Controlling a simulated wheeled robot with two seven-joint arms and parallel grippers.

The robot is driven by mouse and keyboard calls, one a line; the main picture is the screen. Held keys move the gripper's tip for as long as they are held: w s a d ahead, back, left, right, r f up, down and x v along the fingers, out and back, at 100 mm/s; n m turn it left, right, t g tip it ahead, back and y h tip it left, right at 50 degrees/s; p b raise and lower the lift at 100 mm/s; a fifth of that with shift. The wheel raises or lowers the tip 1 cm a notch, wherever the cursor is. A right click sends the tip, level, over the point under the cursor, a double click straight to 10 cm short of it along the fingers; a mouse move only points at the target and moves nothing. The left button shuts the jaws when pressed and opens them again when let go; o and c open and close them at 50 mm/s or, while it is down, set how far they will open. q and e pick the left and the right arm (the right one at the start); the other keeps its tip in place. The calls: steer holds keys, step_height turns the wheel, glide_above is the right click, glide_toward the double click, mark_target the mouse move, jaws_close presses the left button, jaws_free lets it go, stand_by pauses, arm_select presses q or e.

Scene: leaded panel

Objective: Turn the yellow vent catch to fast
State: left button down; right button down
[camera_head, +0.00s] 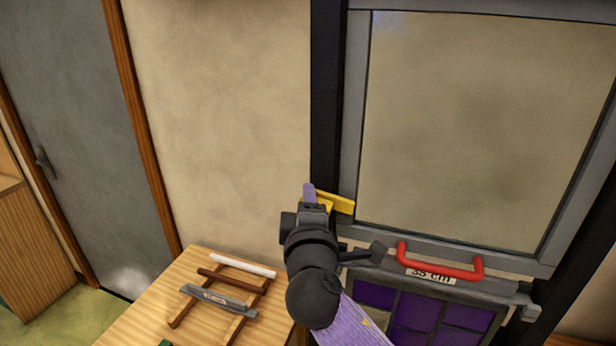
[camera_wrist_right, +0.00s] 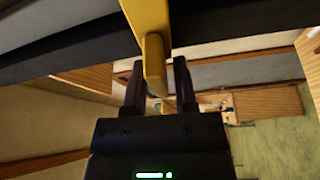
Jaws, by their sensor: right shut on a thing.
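The yellow vent catch (camera_head: 341,204) is mounted by the dark upright post (camera_head: 327,100) at the lower left corner of the grey-framed window. In the head view its visible arm reaches right, across to the window frame, sloping slightly down. My right gripper (camera_head: 314,196) is at the catch and hides part of it. In the right wrist view the yellow catch (camera_wrist_right: 152,55) stands between the two dark fingers of my right gripper (camera_wrist_right: 159,78), which is shut on it. My left gripper is not in view.
Below the window, a red handle (camera_head: 440,267) and a "35 cm" label (camera_head: 430,276) sit above a panel with purple panes (camera_head: 414,312). A wooden table (camera_head: 137,318) at lower left bears a rack with several rods. A grey door (camera_head: 75,130) is at far left.

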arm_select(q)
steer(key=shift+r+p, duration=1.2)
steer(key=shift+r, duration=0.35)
arm_select(e)
steer(key=shift+f+n+g, duration=0.15)
steer(key=shift+n+g, duration=0.15)
steer(key=shift+n, duration=0.6)
steer(key=c, duration=0.6)
jaws_free()
steer(key=shift+c, duration=0.2)
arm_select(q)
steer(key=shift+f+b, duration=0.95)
arm_select(e)
steer(key=s, duration=1)
steer(key=shift+d, duration=0.35)
steer(key=shift+w, duration=0.1)
